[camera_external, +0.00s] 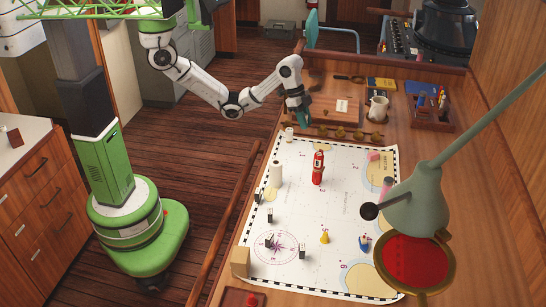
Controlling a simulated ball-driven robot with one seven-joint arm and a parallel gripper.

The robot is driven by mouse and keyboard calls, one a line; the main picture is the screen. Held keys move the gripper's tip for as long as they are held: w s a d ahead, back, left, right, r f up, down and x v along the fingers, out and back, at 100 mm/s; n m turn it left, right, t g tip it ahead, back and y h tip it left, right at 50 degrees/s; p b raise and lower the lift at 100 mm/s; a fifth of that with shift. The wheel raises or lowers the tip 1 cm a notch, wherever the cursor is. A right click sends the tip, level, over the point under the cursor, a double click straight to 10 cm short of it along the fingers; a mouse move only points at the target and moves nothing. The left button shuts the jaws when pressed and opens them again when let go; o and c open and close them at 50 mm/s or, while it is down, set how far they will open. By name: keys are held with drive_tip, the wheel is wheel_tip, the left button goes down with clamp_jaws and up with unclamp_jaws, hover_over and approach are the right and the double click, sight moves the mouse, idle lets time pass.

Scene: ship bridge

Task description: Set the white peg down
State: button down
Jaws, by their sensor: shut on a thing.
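My gripper (301,119) hangs low over the far left part of the desk, just above the far edge of the chart (335,208). Its jaws are shut, taken to be on the white peg, which is too small and covered to make out between the fingers. A small whitish upright piece (289,134) shows just below and left of the fingers; I cannot tell whether it touches them.
A wooden rack with brass knobs (342,133) lies close right of my gripper. A green lamp (418,196) overhangs the right. The chart's middle is mostly clear.

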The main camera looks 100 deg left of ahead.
drive_tip(key=w+f, duration=0.6)
drive_tip(key=shift+w+f, duration=0.1)
drive_tip(key=shift+w, duration=0.3)
drive_tip(key=shift+w+f, duration=0.35)
drive_tip(key=shift+f, duration=0.15)
drive_tip(key=shift+f+p, duration=0.6)
drive_tip(key=shift+f, duration=0.9)
drive_tip(key=shift+f, duration=0.1)
drive_tip(key=c, duration=1)
unclamp_jaws()
drive_tip(key=v, duration=1.2)
drive_tip(key=shift+b, duration=0.4)
